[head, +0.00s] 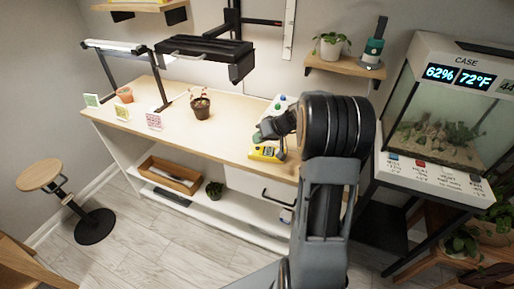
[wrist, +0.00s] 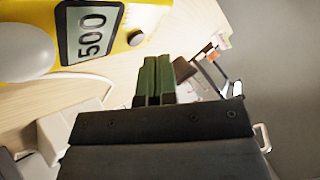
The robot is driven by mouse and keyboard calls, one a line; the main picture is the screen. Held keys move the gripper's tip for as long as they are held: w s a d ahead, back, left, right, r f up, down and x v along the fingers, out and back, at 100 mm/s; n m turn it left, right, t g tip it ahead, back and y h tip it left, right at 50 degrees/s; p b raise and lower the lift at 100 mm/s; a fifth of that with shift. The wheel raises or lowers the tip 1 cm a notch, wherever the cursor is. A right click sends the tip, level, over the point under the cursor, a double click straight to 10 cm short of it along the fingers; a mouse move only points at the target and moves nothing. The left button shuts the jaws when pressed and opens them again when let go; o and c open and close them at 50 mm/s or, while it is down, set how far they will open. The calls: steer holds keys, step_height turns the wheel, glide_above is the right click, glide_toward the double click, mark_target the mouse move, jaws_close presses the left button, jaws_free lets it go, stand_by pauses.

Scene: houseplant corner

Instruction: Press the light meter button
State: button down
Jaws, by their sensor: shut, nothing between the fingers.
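The yellow light meter (head: 263,154) lies on the bench top near its front right edge, partly hidden behind my arm. In the wrist view the meter (wrist: 119,41) is close at the upper left, with a display (wrist: 90,35) reading 500 and a pale dome (wrist: 22,52). A small dark round button (wrist: 136,39) sits on its face beside the display. My gripper (wrist: 157,62) is shut and empty, its green fingertips just below the button in the picture. I cannot tell whether they touch the meter. In the head view my gripper (head: 262,135) is above the meter.
A dark pot with a plant (head: 201,109) stands on the bench (head: 180,125), left of the meter. Several small cards and a terracotta pot (head: 125,95) are farther left, under lamps. A glass case (head: 440,120) stands at the right. The bench between pot and meter is clear.

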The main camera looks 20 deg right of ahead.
mark_target(259, 147)
step_height(259, 147, up, 6)
steer(key=p, duration=0.3)
stand_by(0.5)
stand_by(0.3)
